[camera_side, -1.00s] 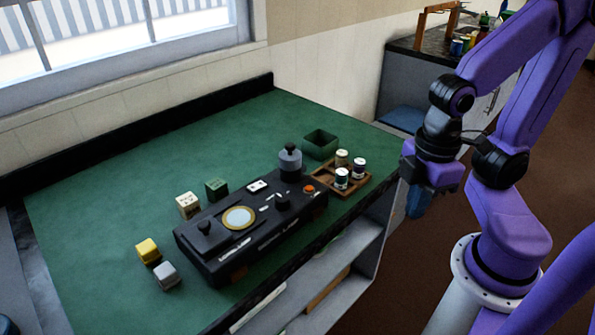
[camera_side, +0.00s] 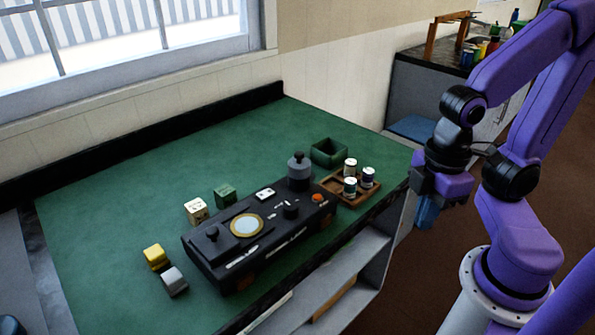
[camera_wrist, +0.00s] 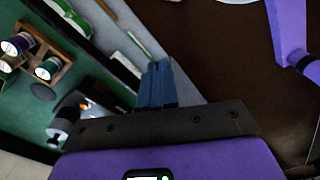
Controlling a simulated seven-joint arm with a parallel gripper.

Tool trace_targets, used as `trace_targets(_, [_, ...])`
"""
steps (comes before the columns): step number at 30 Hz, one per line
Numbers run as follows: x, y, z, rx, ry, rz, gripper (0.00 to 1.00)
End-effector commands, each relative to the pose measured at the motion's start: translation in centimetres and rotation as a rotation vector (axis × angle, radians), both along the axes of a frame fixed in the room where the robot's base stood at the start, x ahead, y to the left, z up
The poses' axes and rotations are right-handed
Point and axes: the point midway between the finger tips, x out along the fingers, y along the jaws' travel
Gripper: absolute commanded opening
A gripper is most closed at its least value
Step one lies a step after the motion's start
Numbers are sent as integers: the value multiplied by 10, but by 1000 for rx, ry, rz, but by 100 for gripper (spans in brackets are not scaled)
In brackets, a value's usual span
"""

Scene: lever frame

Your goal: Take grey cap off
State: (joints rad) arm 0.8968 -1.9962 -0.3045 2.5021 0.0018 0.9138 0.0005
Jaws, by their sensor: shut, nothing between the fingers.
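The grey cap (camera_side: 299,172), a round grey piece with a small knob on top, sits upright at the back right end of the black panel box (camera_side: 222,268) on the green bench. My gripper (camera_side: 425,213) hangs fingers down beyond the bench's right edge, well to the right of the cap and apart from it. Its blue fingers (camera_wrist: 158,84) are together and empty in the wrist view.
Yellow (camera_side: 155,257), grey (camera_side: 174,281), cream (camera_side: 196,210) and green (camera_side: 225,195) blocks lie left of the panel. The back left bench is clear.

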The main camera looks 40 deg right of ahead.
Motion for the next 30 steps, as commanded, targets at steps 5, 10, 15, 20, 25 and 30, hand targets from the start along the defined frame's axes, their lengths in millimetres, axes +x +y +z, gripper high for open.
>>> trace_targets(5, [0, 0, 0, 0, 0, 0, 26])
trace_targets(10, [0, 0, 0, 0, 0, 0, 81])
trace_targets(15, [0, 0, 0, 0, 0, 0, 87])
trace_targets(20, [1, 1, 1, 0, 0, 1, 87])
trace_targets(25, [24, 14, 13, -2, -2, 30, 87])
trace_targets(30, [75, 35, 38, -9, -5, 102, 87])
